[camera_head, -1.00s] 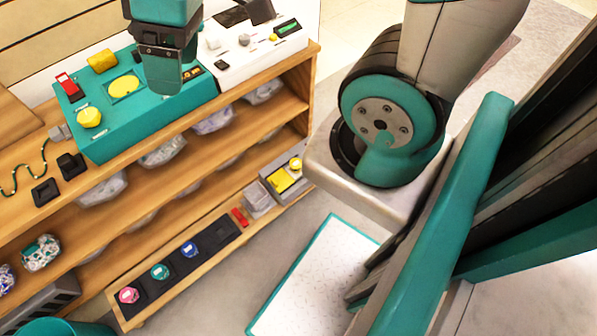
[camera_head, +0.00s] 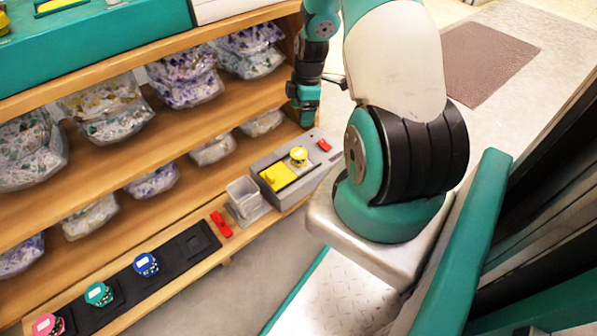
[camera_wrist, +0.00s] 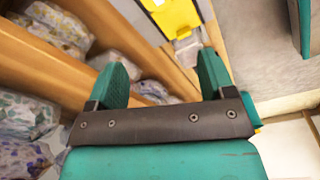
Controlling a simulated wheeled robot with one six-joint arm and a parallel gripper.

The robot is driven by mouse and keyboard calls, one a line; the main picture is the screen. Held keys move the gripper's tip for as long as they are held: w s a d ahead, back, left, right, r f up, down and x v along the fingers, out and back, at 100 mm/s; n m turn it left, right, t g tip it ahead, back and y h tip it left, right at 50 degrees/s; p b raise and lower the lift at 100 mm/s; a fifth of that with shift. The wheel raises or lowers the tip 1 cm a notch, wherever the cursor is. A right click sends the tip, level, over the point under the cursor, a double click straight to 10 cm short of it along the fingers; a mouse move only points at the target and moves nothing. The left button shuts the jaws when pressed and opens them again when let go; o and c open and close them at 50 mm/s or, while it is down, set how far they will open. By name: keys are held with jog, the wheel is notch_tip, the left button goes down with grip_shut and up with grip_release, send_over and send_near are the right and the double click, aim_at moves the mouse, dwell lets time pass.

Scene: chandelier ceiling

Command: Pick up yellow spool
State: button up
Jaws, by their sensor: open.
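The yellow spool (camera_head: 298,156), with a pale top, sits upright on a grey box (camera_head: 268,160) at the right end of the lowest shelf, behind a flat yellow plate (camera_head: 280,176). My gripper (camera_head: 305,116) points down in front of the shelving, above and just behind the spool in the head view, apart from it. In the wrist view my gripper (camera_wrist: 162,72) is open, with nothing between its two teal fingers. A yellow surface (camera_wrist: 173,14) shows beyond the fingers at the top; I cannot clearly make out the spool there.
Pink (camera_head: 48,325), teal (camera_head: 98,294) and blue (camera_head: 146,265) spools stand in a black tray (camera_head: 178,258). A grey bin (camera_head: 246,197) and a red piece (camera_head: 221,224) lie between tray and box. Shelves (camera_head: 160,52) with bagged items rise close beside my gripper. Floor is clear in front.

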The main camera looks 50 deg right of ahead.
aim_at(299, 153)
jog(key=f+b, duration=0.2)
jog(key=f, duration=0.2)
jog(key=f+b, duration=0.2)
jog(key=f, duration=0.2)
jog(key=f+b, duration=0.3)
jog(key=f, duration=0.2)
jog(key=shift+w+a+f, duration=0.1)
jog(key=shift+w+a, duration=0.15)
jog(key=shift+a, duration=0.05)
notch_tip(299, 153, down, 5)
jog(key=b, duration=0.4)
jog(key=shift+w+d+f, duration=0.1)
jog(key=shift+f, duration=0.05)
jog(key=c, duration=0.9)
jog(key=shift+r, duration=0.2)
